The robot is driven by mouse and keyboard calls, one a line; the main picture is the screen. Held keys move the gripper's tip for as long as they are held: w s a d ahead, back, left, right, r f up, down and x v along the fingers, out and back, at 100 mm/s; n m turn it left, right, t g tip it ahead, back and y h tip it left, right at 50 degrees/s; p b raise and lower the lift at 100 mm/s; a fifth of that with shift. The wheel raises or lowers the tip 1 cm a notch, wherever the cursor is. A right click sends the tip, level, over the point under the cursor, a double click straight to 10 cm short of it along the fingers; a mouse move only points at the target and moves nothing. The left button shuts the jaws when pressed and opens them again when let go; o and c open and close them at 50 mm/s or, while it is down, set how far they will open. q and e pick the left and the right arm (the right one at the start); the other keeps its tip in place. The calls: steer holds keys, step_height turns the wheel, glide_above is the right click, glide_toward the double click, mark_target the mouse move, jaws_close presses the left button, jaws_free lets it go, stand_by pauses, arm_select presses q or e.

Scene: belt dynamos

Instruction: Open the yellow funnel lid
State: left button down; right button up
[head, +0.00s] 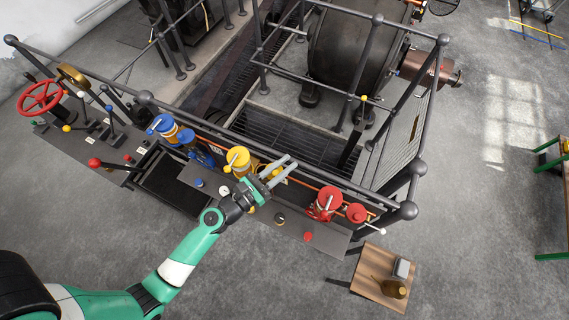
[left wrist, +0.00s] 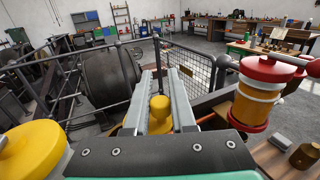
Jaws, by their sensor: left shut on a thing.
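The yellow funnel lid (left wrist: 160,108) shows in the left wrist view as a yellow knob between my fingers, with a yellow rim partly hidden below it. In the head view, yellow parts of it show around my left gripper (head: 280,172), which covers much of it. My left gripper, also in the left wrist view (left wrist: 160,95), is shut on the lid's knob. I cannot tell whether the lid is seated or lifted. My right gripper is not in view.
A larger yellow cap (head: 237,157) with a pale handle stands left of the gripper. Blue-topped units (head: 163,126) are farther left. Red-topped units (head: 326,201) stand to the right. Grey railings (head: 300,170) run behind. A small wooden table (head: 378,288) stands at lower right.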

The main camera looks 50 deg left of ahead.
arm_select(q)
steer(key=shift+w+y, duration=0.1)
steer(key=shift+y, duration=0.2)
steer(key=shift+w+a+n+g+y+b, duration=0.1)
steer(key=shift+w+a+n+g+y, duration=0.35)
steer(key=shift+n+y, duration=1.1)
steer(key=shift+w+a+n+g+y+b, duration=0.15)
steer(key=shift+w+n+g+y, duration=0.6)
steer(key=shift+y, duration=1.3)
steer(key=shift+w+a+n+g+y+b, duration=0.1)
steer(key=shift+a+n+g+y, duration=0.25)
steer(key=shift+n+y, duration=1.3)
steer(key=shift+y, duration=0.25)
steer(key=c, duration=0.7)
jaws_free()
steer(key=shift+c, duration=0.2)
